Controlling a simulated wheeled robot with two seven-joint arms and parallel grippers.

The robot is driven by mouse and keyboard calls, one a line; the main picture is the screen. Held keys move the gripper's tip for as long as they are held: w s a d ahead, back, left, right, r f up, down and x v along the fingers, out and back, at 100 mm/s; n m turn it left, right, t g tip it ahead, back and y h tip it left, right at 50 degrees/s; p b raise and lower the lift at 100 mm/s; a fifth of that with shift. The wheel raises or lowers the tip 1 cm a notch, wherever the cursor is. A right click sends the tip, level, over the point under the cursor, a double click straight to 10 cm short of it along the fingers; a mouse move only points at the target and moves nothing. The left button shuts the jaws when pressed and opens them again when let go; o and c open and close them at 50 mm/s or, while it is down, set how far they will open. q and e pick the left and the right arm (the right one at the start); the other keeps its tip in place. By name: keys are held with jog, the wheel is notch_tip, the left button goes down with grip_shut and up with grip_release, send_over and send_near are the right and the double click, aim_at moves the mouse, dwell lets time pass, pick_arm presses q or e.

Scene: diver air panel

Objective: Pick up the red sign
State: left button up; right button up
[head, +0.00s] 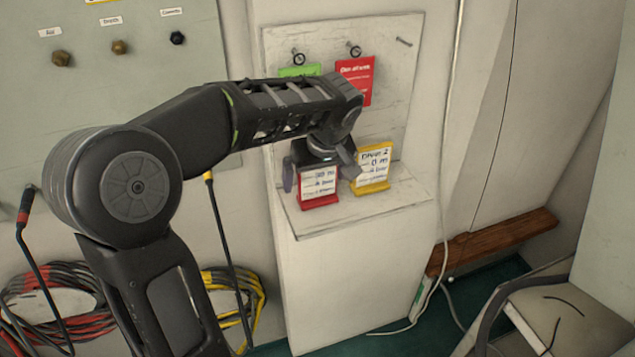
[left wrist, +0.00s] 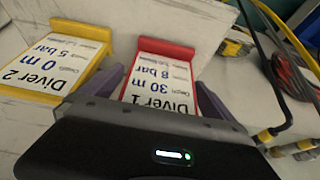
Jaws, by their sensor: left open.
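A red sign holder (head: 319,203) with a white "Diver 1" card stands on the small shelf; in the left wrist view it (left wrist: 165,75) shows upside down, reading 30 m and 8 bar. My left gripper (head: 320,172) is open above it, pointing down. In the left wrist view the fingers (left wrist: 158,88) lie on either side of the red sign; I cannot tell whether they touch it. The gripper hides the sign's upper part in the head view. A red tag (head: 358,80) with white writing also hangs from a hook on the board. My right gripper is not in view.
A yellow "Diver 2" sign (head: 373,168) stands close beside the red one, near a finger. A green tag (head: 299,71) hangs above, partly behind my arm. The shelf (head: 400,196) has bare room at right. Coiled hoses (head: 60,300) hang at lower left.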

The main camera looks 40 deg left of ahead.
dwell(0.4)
pick_arm(q)
jog(key=c, duration=1.4)
jog(key=shift+r, duration=0.1)
jog(key=shift+c, duration=0.2)
jog(key=shift+d+r+b, duration=0.1)
jog(key=shift+b, duration=0.25)
jog(key=shift+s+r, duration=0.1)
jog(key=shift+r, duration=0.3)
notch_tip(320, 180, up, 6)
jog(key=b, duration=0.1)
jog(key=s+d+p, duration=0.1)
jog(key=s+d, duration=1)
jog(key=d, duration=0.5)
jog(key=shift+d, duration=0.15)
